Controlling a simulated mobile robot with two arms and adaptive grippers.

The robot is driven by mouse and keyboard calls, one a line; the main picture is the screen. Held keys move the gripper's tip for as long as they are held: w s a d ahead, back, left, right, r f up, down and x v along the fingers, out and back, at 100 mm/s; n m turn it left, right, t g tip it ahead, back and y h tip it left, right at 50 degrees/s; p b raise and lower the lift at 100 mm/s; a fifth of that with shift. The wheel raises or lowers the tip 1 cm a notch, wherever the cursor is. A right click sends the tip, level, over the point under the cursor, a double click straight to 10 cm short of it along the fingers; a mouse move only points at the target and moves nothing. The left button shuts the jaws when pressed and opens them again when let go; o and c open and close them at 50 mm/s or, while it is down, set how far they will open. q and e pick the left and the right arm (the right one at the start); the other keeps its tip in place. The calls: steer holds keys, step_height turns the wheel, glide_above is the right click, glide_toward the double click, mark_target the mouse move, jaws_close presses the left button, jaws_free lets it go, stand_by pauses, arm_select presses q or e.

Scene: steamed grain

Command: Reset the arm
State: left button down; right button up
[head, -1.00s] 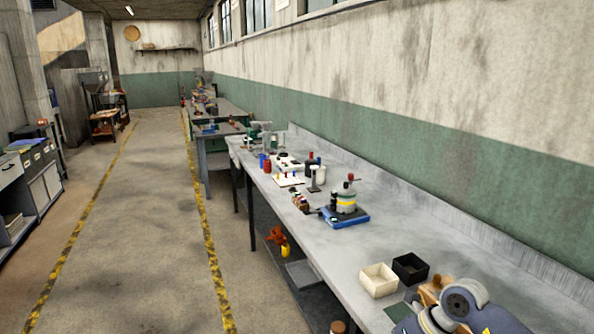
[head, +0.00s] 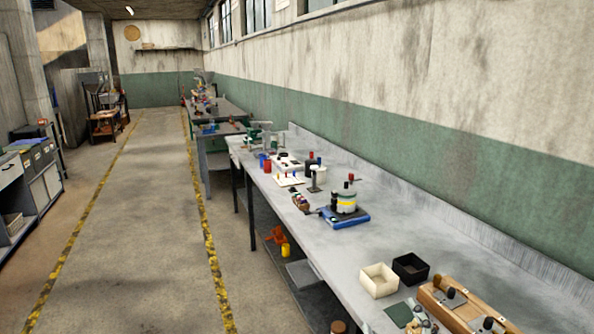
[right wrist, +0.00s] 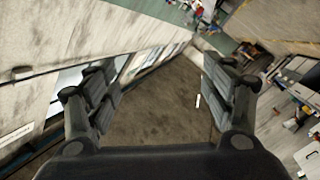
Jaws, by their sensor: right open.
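My right gripper (right wrist: 165,100) shows in the right wrist view with its two dark fingers spread wide apart and nothing between them. Past the fingers are a wall, the floor and, at the right, part of a bench, all tilted. Neither of my grippers shows in the head view now. My left gripper is out of view.
A long grey workbench (head: 420,240) runs along the right wall. On it are a white box (head: 379,281), a black box (head: 410,268), a wooden rack (head: 465,305) and a device on a blue base (head: 345,216). The floor aisle (head: 140,240) at left is clear.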

steer(key=s+d+f+m+g+h, duration=0.1)
steer(key=s+d+f+m+g, duration=0.1)
steer(key=s+f+g, duration=0.4)
steer(key=s+d+f+m+g+h, duration=0.1)
steer(key=s+d+f+m+g, duration=0.15)
steer(key=s+f, duration=0.4)
steer(key=s+a+f+m+g+y, duration=0.25)
steer(key=s+f+g, duration=0.5)
steer(key=s, duration=0.65)
step_height(320, 180, down, 30)
steer(key=s+n+b, duration=0.1)
steer(key=s+b, duration=0.1)
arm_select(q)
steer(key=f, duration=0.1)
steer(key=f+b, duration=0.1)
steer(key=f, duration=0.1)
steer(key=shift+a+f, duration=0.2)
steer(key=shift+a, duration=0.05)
arm_select(e)
steer(key=s+d+f+g+h, duration=0.1)
steer(key=s+d+f, duration=0.1)
steer(key=s+f, duration=1.4)
steer(key=shift+s+d+f, duration=0.3)
steer(key=shift+f, duration=0.2)
